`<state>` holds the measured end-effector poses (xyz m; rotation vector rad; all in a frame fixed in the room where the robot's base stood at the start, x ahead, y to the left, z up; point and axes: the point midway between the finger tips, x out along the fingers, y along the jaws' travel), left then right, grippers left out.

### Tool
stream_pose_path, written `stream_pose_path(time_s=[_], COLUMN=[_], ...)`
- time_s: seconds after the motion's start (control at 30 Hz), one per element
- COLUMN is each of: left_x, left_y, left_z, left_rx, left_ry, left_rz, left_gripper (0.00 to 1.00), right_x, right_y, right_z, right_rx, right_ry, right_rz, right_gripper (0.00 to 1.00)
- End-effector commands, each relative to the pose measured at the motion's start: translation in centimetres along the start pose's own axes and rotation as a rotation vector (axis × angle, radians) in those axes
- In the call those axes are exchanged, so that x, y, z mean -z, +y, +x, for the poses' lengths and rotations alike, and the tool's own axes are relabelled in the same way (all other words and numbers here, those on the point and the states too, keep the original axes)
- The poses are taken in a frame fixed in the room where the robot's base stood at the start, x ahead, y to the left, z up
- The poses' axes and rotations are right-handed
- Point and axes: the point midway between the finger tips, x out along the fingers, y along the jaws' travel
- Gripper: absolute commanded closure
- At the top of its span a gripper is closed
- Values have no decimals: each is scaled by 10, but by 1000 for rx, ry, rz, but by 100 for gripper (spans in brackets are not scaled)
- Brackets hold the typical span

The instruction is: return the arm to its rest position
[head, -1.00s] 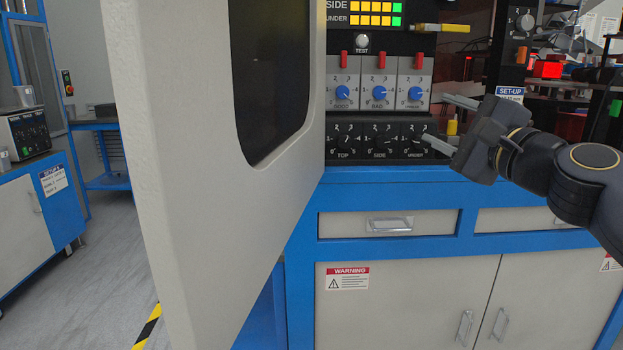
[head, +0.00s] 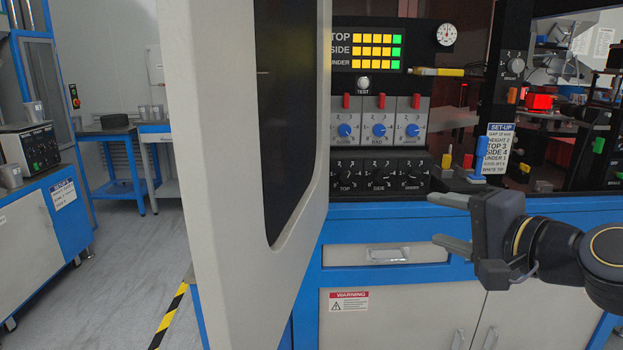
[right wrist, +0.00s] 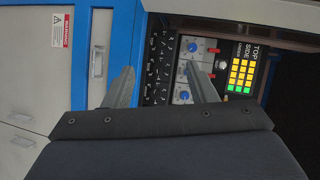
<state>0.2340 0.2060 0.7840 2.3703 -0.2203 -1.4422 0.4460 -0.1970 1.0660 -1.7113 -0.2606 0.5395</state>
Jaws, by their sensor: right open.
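My right gripper (head: 452,222) is at the right of the head view, in front of the blue cabinet frame below the control panel. Its two fingers are spread apart with nothing between them. In the right wrist view its fingers (right wrist: 162,88) are also apart, with the panel's black lower dials (right wrist: 160,70) and blue knobs (right wrist: 192,45) beyond them. The gripper looks clear of the panel. My left gripper is not in view.
An open grey door (head: 222,200) with a dark window stands left of the panel. A drawer (head: 387,254) lies below. Open floor (head: 120,270) shows at left.

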Motion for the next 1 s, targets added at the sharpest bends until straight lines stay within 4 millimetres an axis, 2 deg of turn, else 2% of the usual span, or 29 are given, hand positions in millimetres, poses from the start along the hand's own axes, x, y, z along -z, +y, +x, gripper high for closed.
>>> stream_pose_path(time_s=[0.03, 0.2, 0.3, 0.43, 0.5, 0.63, 0.8, 1.0], left_x=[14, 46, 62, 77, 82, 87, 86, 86], left_y=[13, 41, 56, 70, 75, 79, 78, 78], left_z=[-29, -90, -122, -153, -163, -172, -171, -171], left_rx=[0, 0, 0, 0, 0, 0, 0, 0], left_ry=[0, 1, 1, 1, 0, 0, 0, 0], left_rz=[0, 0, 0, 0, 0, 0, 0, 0], left_gripper=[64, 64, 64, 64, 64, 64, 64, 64], right_x=[-5, -37, -58, -81, -91, -102, -106, -105], right_y=[-11, 16, 38, 65, 77, 93, 101, 101], right_z=[-16, -66, -100, -137, -152, -168, -172, -171], right_rx=[-52, -278, -407, -537, -586, -638, -652, -651], right_ry=[-14, -116, -202, -315, -366, -427, -444, -443], right_rz=[-61, -319, -459, -601, -653, -710, -727, -725], right_gripper=[48, 48, 48, 48, 48, 48, 48, 48])
